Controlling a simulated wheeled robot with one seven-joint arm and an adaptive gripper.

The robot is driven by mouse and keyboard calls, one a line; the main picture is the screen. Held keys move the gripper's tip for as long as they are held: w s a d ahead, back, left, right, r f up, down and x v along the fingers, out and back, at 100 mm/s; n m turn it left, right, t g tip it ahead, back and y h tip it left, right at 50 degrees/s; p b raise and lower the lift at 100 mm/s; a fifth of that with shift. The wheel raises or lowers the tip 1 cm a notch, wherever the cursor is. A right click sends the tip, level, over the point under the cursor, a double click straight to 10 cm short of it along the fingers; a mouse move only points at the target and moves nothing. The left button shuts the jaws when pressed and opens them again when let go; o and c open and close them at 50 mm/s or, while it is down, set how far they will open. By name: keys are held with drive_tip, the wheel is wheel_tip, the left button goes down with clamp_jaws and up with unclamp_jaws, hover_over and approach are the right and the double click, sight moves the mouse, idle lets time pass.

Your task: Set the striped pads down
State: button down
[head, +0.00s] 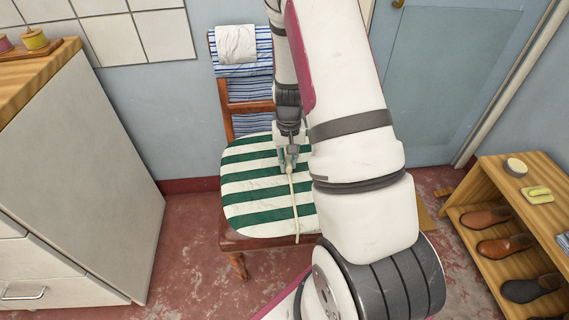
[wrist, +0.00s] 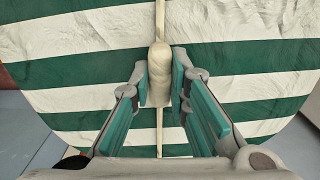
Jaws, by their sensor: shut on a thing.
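A round-edged pad (head: 250,187) with green and white stripes lies at the wooden chair's seat (head: 255,243), covering most of it. The pad fills most of the wrist view (wrist: 70,60). A thin cream strip (head: 295,208) runs along the pad to its front edge, with a thick cream grip (wrist: 160,70) on it. My gripper (head: 287,166), pointing down over the pad, is shut on this grip, as the wrist view (wrist: 160,82) shows. Only one pad is clearly visible. My arm hides the pad's right side. I cannot tell whether the pad rests fully on the seat.
A blue-striped cloth (head: 250,90) and a white roll (head: 236,44) hang on the chair's back. A white cabinet (head: 85,180) stands at left, and a wooden shoe rack (head: 480,185) at right. Red floor (head: 190,270) is clear between cabinet and chair.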

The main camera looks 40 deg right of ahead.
drive_tip(key=shift+w+d+f, duration=0.1)
drive_tip(key=shift+w+d, duration=0.25)
drive_tip(key=shift+w, duration=0.45)
drive_tip(key=shift+w+d+f, duration=0.1)
drive_tip(key=shift+w+d, duration=0.25)
drive_tip(key=shift+w, duration=0.45)
wheel_tip(320, 180, down, 3)
drive_tip(key=shift+f+b, duration=0.2)
drive_tip(key=shift+b, duration=0.65)
drive_tip(key=c, duration=1.5)
unclamp_jaws()
drive_tip(key=shift+s+f, duration=0.1)
drive_tip(key=shift+c, duration=0.2)
